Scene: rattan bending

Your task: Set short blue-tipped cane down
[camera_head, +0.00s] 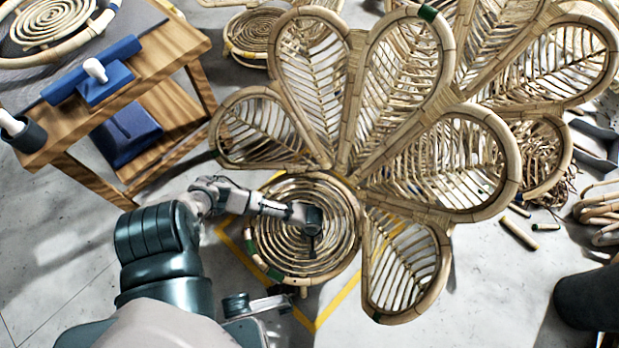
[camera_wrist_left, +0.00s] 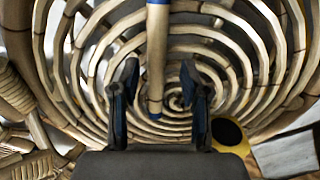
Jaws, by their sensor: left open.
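In the left wrist view, a short pale cane (camera_wrist_left: 157,58) with a blue tip at the top edge and a narrow blue band near its lower end runs upright in the picture between my fingers. My left gripper (camera_wrist_left: 158,88) is open, with a visible gap on both sides of the cane. Behind it is the spiral rattan seat (camera_wrist_left: 85,45). In the head view, my left gripper (camera_head: 309,222) is over the right of the middle of the round spiral seat (camera_head: 275,247). I cannot make out the cane clearly there.
Petal-shaped rattan backs (camera_head: 310,75) rise behind and right of the seat. A wooden trolley (camera_head: 165,50) with blue blocks stands at the upper left. Loose cane pieces (camera_head: 520,234) and a dark bin (camera_head: 588,298) are at the right. Yellow tape (camera_head: 335,303) marks the floor.

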